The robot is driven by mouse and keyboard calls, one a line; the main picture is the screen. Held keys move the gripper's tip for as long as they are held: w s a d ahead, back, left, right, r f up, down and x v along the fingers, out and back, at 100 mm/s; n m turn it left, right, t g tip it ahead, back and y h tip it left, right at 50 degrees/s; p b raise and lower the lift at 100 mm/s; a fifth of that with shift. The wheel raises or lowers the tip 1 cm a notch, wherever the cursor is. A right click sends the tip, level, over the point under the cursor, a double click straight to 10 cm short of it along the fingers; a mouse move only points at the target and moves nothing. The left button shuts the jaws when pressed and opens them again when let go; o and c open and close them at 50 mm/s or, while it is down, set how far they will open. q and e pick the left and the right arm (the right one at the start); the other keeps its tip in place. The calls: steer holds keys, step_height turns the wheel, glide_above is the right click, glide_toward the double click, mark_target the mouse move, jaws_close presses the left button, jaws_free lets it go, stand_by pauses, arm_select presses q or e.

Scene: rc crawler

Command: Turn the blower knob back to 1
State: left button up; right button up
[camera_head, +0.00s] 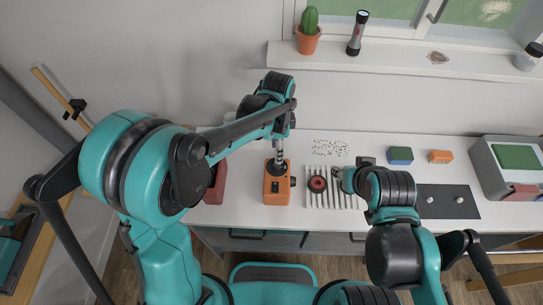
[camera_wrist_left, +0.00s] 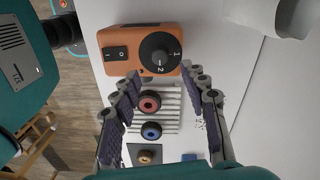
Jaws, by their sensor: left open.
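The blower is an orange box (camera_head: 277,190) on the white bench in the head view. In the left wrist view the orange blower (camera_wrist_left: 125,40) fills the upper middle, with a black knob (camera_wrist_left: 158,50) marked 1 and 2 and a rocker switch on its face. I cannot tell for sure which number the knob is set to. My left gripper (camera_head: 280,155) is above the blower; in its wrist view the gripper (camera_wrist_left: 161,72) is open, its fingertips apart just below and either side of the knob. My right gripper (camera_head: 343,178) is over the slatted rack, its fingers unclear.
A slatted white rack (camera_head: 346,202) with a red-hubbed wheel (camera_head: 317,184) stands right of the blower; a blue-hubbed wheel (camera_wrist_left: 151,131) shows in the wrist view. A dark red object (camera_head: 215,186) is on the left. A dark mat (camera_head: 440,201) and grey box (camera_head: 492,168) are further right.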

mark_target(277, 166)
arm_select(q)
step_height(277, 166, down, 7)
steer(key=shift+s+f+b, duration=0.1)
steer(key=shift+s+b, duration=0.05)
steer(key=shift+b, duration=0.55)
jaws_close()
